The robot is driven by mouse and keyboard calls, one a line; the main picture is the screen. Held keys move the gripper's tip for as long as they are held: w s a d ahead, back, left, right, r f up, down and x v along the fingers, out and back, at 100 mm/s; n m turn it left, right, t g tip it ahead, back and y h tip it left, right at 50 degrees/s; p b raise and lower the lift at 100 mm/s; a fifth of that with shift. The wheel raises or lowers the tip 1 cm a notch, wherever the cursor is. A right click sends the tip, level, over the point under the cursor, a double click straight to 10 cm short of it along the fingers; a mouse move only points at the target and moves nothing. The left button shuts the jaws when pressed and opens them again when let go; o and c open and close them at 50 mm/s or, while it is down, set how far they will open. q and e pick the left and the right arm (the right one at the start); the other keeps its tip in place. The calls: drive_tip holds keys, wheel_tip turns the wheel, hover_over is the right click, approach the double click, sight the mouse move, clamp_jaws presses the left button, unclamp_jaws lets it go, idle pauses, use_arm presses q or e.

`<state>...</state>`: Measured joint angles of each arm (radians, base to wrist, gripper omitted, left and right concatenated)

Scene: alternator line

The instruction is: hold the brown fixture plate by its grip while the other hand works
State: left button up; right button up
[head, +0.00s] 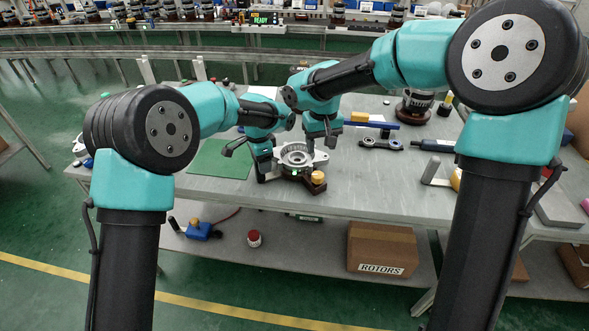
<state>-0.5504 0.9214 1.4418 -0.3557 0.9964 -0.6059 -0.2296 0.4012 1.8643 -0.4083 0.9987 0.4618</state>
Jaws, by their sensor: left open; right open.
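The brown fixture plate (313,188) lies on the grey workbench near its front edge, mostly hidden under a silver ring-shaped housing (296,154). An orange-yellow knob (318,177) stands at the plate's front right corner; I cannot tell whether this is its grip. My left gripper (264,176) is open, pointing down at the left side of the housing and plate. I cannot tell whether it touches them. My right gripper (326,145) is open above the right rear side of the housing, with nothing visible in it.
A green mat (219,160) lies left of the fixture. A dark link-shaped part (380,144), a blue bar (372,124) and a dark cylindrical unit (415,106) are to the right. A box marked ROTORS (382,247) sits on the lower shelf.

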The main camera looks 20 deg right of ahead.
use_arm(q)
drive_tip(key=shift+r, duration=3.75)
